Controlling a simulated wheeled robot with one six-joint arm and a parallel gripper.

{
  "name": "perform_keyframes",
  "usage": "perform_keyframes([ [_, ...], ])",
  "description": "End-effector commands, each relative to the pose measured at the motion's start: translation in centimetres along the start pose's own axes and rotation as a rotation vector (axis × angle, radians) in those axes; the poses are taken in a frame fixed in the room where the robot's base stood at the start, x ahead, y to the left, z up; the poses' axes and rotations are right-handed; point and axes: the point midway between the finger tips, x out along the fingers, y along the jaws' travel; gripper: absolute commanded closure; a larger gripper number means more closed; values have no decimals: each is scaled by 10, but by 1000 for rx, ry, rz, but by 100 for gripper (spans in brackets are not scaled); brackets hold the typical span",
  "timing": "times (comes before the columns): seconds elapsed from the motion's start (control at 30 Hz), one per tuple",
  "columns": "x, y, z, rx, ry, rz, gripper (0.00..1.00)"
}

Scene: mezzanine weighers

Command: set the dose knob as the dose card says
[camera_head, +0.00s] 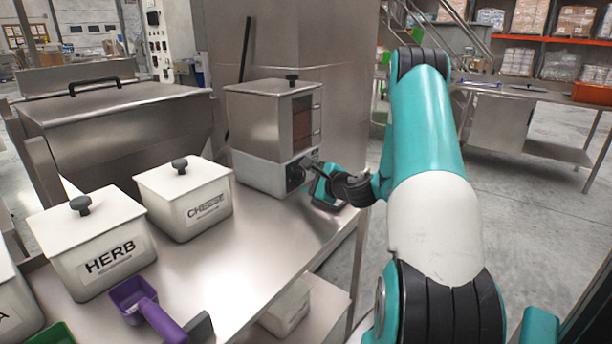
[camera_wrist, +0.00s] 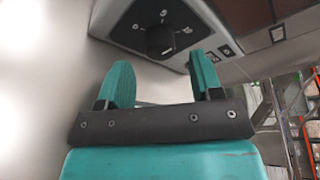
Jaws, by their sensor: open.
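In the head view the knob (camera_head: 295,177) is partly hidden by my gripper (camera_head: 312,176). In the wrist view my gripper (camera_wrist: 162,75) is open and empty, its two teal fingers apart. The knob shows beyond the fingertips, between them in the picture; I see no grip on it. I cannot make out a dose card in either view.
White lidded bins labelled HERB (camera_head: 105,262) and CHEESE (camera_head: 205,213) stand on the steel table (camera_head: 245,250), left of the machine. A purple scoop (camera_head: 140,299) lies near the front. Bare tabletop lies between the scoop and the machine. A steel column stands behind.

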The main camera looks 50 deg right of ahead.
Motion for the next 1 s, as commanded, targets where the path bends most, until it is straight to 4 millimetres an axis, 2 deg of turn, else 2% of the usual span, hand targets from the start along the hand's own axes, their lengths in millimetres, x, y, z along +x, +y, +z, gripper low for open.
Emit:
perform_keyframes([
  [0.1,16,0,0,-2,0,2,40],
  [0.2,23,0,0,-1,0,1,40],
  [0.53,26,0,-1,0,2,0,40],
  [0.57,26,0,-1,0,2,0,45],
  [0.7,26,0,-1,0,2,0,77],
  [0.77,26,0,-1,0,2,0,90],
  [1.0,25,-2,0,15,1,6,90],
])
